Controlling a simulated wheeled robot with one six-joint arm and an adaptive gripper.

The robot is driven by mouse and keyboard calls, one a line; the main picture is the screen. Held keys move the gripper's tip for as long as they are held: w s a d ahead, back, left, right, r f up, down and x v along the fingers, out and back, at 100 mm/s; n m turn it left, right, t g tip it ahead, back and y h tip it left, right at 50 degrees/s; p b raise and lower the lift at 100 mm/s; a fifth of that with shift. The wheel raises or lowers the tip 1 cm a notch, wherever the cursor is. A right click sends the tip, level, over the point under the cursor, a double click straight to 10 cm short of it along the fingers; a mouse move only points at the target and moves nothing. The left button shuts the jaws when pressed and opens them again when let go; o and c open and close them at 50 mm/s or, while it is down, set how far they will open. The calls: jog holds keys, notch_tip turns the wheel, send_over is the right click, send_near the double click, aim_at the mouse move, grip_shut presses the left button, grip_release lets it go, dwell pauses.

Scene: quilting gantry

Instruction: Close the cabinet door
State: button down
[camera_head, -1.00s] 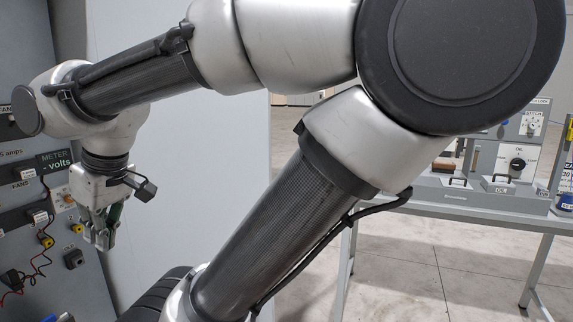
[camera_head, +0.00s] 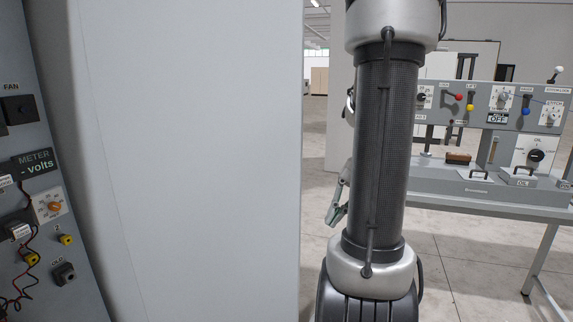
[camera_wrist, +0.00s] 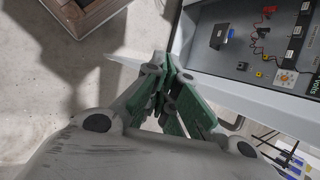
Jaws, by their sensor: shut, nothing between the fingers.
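The cabinet door (camera_head: 200,150) is a large light grey panel, standing open at an angle to the cabinet (camera_head: 85,250) at the left of the head view. The cabinet's control panel also shows at the upper right of the wrist view (camera_wrist: 225,62). My gripper (camera_head: 335,217) is past the door's right edge in the head view, partly hidden by my arm. In the wrist view, its green-padded fingers (camera_wrist: 170,65) are shut and empty, close to a pale edge beside the cabinet. I cannot tell whether they touch it.
A grey workbench (camera_head: 480,200) with control boxes, knobs and labels stands at the right. Concrete floor (camera_head: 450,260) lies open between it and the door. A brown box-like object (camera_wrist: 85,12) is at the wrist view's upper left.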

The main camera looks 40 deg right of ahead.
aim_at(284, 164)
jog(key=w+d+r+n+t+y, duration=0.2)
jog(key=w+d+r+t+y, duration=0.55)
jog(key=w+r+t, duration=0.2)
jog(key=shift+n+y, duration=0.3)
jog(key=shift+y, duration=0.05)
jog(key=shift+w+a+r, duration=0.1)
jog(key=shift+w+a, duration=0.6)
jog(key=shift+a, duration=1.35)
jog(key=shift+w+a+r, duration=0.1)
jog(key=shift+w+a, duration=0.55)
jog(key=shift+a, duration=1.45)
jog(key=shift+w+a, duration=0.7)
jog(key=shift+a, duration=1.35)
